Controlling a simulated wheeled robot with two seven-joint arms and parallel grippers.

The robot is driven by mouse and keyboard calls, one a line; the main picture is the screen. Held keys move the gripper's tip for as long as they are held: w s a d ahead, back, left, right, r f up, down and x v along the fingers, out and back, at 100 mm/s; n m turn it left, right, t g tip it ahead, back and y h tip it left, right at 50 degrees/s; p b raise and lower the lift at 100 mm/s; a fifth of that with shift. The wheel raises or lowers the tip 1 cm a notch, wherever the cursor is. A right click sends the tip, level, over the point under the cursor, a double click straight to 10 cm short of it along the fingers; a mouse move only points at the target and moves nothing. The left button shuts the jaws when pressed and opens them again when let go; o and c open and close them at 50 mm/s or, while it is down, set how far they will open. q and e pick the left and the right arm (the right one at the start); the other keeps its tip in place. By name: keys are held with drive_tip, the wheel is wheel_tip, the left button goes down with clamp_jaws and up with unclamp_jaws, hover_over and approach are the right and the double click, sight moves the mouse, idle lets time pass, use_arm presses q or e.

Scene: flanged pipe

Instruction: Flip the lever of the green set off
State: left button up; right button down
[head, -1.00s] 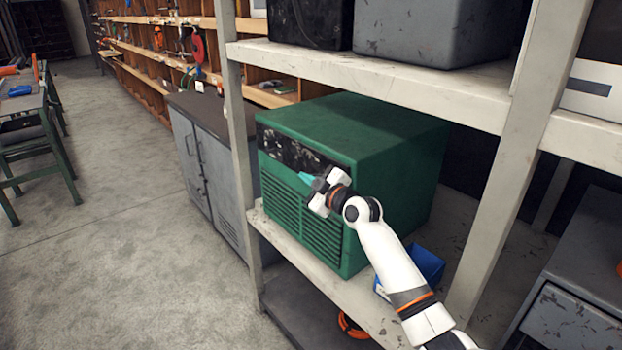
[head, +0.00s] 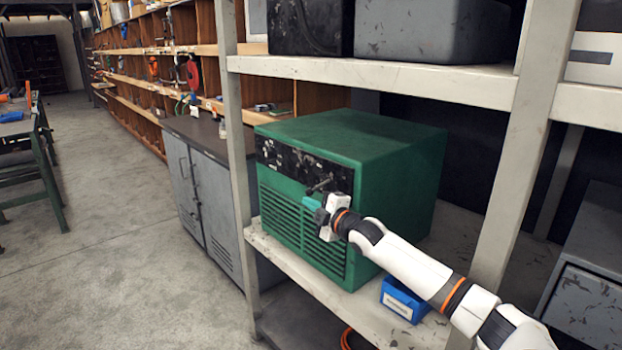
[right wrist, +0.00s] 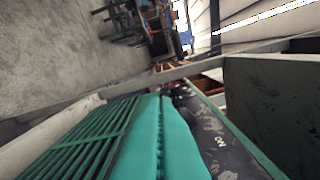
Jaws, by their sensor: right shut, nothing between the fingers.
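The green set (head: 385,140) is a boxy green cabinet on the shelf, with a scuffed black panel (head: 285,160) above louvred slats on its front. In the head view, a small dark part like a lever (head: 318,187) stands out at the panel's lower right; its exact position is hard to tell. My right gripper (head: 311,203) is just below it, in front of the slats, shut and empty. In the right wrist view its teal fingers (right wrist: 160,98) are together beside the black panel (right wrist: 205,130), which bears white lettering like "ON". My left gripper is not in view.
A blue bin (head: 403,299) sits on the shelf beneath my right forearm. The shelf's pale upright (head: 236,150) stands left of the set, and the upper board (head: 400,80) runs above it. A grey cabinet (head: 200,190) is further left, with open floor before it.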

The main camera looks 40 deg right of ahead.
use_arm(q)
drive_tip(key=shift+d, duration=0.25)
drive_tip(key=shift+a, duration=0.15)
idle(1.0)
